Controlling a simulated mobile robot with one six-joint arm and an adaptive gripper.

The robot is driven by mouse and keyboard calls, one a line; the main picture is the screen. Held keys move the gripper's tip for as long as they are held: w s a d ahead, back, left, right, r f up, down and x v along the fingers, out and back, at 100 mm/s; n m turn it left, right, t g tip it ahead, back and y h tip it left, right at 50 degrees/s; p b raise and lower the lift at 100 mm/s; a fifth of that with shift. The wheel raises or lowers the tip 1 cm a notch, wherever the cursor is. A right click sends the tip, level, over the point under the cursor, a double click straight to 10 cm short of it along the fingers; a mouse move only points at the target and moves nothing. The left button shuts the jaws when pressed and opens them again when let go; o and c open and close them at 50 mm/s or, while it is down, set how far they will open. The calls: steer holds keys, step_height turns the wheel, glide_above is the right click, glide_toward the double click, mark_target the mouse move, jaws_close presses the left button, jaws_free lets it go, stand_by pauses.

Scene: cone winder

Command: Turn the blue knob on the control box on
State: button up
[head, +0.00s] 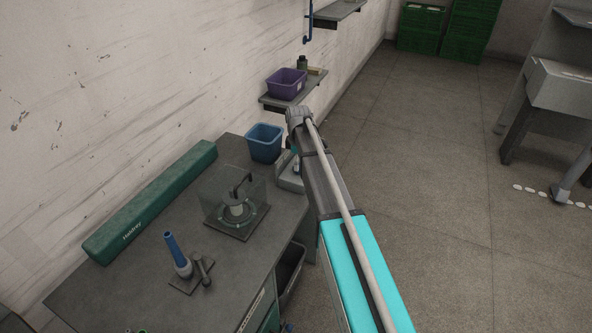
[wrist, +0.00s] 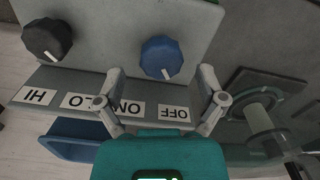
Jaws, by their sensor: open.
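In the wrist view the control box (wrist: 105,55) has a blue knob (wrist: 162,57) on its sloped face. The knob's white mark points down and slightly right, towards the OFF label (wrist: 174,113); the ON label (wrist: 128,108) is left of it. My gripper (wrist: 161,71) is open and empty, one finger to each side of the knob in the picture. I cannot tell whether the tips are level with the knob or short of it; no contact shows. In the head view the box (head: 288,178) is partly behind my arm, and its knobs are hidden.
A black knob (wrist: 47,40) sits left of the blue one, above labels HI and LO. A blue bin (head: 263,142) stands beside the box. A clear-covered device (head: 236,205), a green case (head: 150,203) and a blue-handled tool (head: 177,253) occupy the bench.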

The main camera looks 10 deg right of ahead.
steer(key=shift+f+b, duration=0.5)
steer(key=shift+f, duration=0.25)
